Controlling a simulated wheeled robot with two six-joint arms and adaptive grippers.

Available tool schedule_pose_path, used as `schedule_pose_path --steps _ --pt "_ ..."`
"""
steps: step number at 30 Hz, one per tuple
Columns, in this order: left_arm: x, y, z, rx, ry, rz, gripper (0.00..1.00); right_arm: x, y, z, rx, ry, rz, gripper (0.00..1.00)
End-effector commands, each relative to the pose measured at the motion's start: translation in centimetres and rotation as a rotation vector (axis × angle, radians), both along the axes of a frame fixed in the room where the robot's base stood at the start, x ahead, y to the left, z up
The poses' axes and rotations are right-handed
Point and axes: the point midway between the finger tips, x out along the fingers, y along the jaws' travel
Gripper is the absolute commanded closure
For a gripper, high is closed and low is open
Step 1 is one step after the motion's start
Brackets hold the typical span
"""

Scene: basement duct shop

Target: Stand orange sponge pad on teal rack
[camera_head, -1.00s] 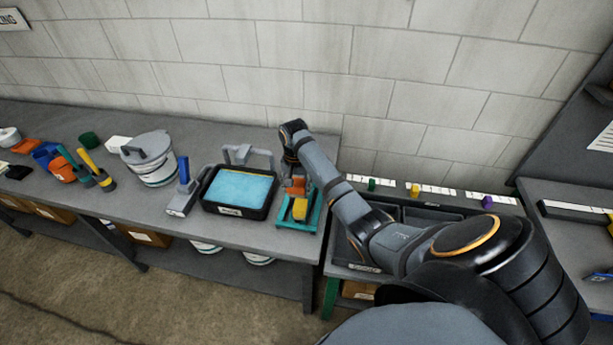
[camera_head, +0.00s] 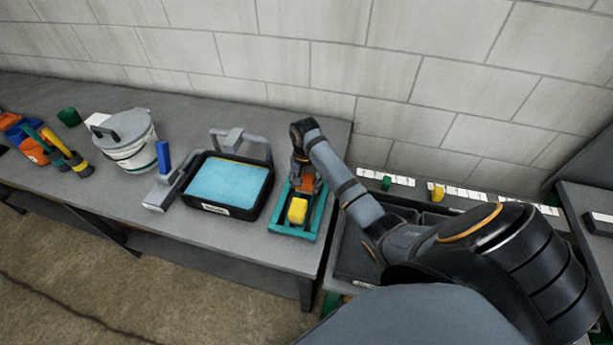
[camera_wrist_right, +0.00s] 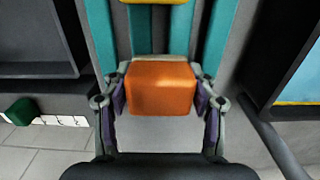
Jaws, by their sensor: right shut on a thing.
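My right gripper (camera_head: 303,173) is shut on the orange sponge pad (camera_head: 308,183), over the far part of the teal rack (camera_head: 318,214). In the right wrist view the pad (camera_wrist_right: 160,88) sits between the two fingers of the gripper (camera_wrist_right: 160,97). Teal bars of the rack (camera_wrist_right: 222,40) run beneath and beyond the pad. I cannot tell whether the pad touches the rack. A yellow block (camera_head: 297,210) is on the near part of the rack; its edge shows at the top of the wrist view (camera_wrist_right: 155,2). My left gripper is not in view.
A black tub (camera_head: 263,204) with a blue surface stands close left of the rack. Left of it are a blue-handled tool (camera_head: 163,175) and a lidded white bucket (camera_head: 135,155). Dark bins (camera_head: 357,245) lie right of the table edge. A wall stands behind.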

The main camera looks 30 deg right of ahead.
Motion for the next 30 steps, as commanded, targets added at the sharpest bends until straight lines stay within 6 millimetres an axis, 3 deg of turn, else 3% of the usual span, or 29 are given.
schedule_pose_path --steps 2,5,12,13,17,26,30 --pt "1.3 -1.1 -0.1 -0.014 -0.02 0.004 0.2 -0.1 0.0 -0.2 0.0 0.001 -0.001 0.72" --pt "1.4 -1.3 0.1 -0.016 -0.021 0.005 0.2 -0.1 0.0 -0.1 0.0 0.003 -0.001 0.72" --pt "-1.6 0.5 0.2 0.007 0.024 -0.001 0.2 -0.1 0.0 -0.5 0.0 0.003 -0.001 0.72" --pt "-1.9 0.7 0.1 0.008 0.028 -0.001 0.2 -0.1 0.0 -0.5 0.0 0.003 -0.001 0.4" --pt "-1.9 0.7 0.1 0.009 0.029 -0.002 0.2 -0.1 0.0 -0.5 0.0 0.003 -0.001 0.23" --pt "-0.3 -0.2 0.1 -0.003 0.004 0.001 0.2 -0.1 0.0 -0.5 0.0 0.001 -0.001 0.2" --pt "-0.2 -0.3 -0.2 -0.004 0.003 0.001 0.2 0.0 0.0 0.4 -0.001 -0.001 0.0 0.2"
